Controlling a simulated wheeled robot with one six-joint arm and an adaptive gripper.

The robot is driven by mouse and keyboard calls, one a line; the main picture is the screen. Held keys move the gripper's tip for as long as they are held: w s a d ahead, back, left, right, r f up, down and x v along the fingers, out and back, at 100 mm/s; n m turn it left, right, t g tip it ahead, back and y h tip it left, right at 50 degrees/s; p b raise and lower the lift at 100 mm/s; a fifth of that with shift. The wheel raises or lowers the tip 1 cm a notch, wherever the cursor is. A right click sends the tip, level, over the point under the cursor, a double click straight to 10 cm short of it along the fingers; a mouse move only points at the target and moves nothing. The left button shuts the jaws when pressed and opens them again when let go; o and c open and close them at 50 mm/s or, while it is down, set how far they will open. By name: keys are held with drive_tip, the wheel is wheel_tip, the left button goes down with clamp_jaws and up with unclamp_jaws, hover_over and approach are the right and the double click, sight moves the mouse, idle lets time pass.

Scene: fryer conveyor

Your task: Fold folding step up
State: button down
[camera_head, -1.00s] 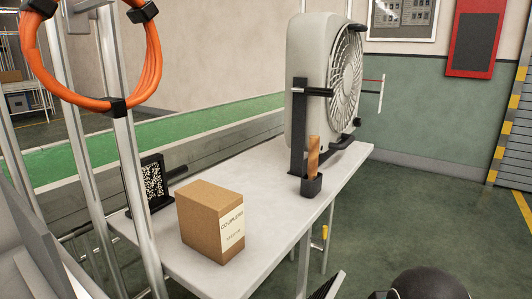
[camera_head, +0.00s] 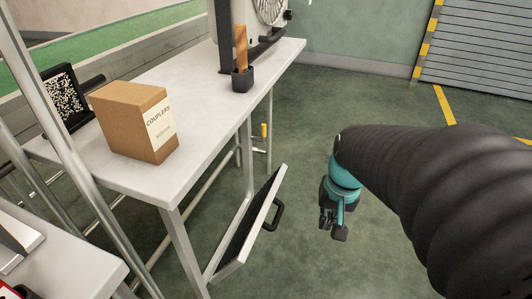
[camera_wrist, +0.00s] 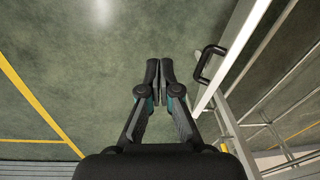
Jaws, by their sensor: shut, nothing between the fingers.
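The folding step (camera_head: 246,229) is a flat panel with a dark tread and a light frame, hinged low beside the table leg and tilted outward. Its black handle (camera_head: 274,216) sticks out from the outer face. In the wrist view the handle (camera_wrist: 207,62) stands just right of my fingertips, with the step's pale edge (camera_wrist: 223,70) behind it. My gripper (camera_head: 333,230) is right of the handle in the head view, apart from it. In the wrist view my gripper (camera_wrist: 159,66) is shut with nothing between the fingers.
The white table (camera_head: 185,85) carries a couplers box (camera_head: 135,120), a black-and-white coded panel (camera_head: 66,100) and a fan. Metal posts and legs stand at the left. The green floor (camera_head: 330,110) right of the step is clear.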

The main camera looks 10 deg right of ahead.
drive_tip(key=w+d+f+m+t+y+b, duration=0.2)
drive_tip(key=w+d+f+m+y, duration=0.3)
drive_tip(key=w+f+m, duration=0.3)
drive_tip(key=w+d+f+m+t+y+b, duration=0.1)
drive_tip(key=w+d+f+m+t+y, duration=0.1)
drive_tip(key=w+d+f+m+y, duration=0.6)
wheel_tip(320, 180, up, 2)
drive_tip(key=w+a+m+t+h, duration=0.1)
drive_tip(key=w+a+m+t, duration=0.1)
drive_tip(key=m+t, duration=0.15)
drive_tip(key=r+x, duration=0.2)
drive_tip(key=x, duration=1)
drive_tip(key=shift+w+a+m+g+b, duration=0.25)
drive_tip(key=shift+a+m+g+b, duration=0.1)
drive_tip(key=shift+a, duration=0.2)
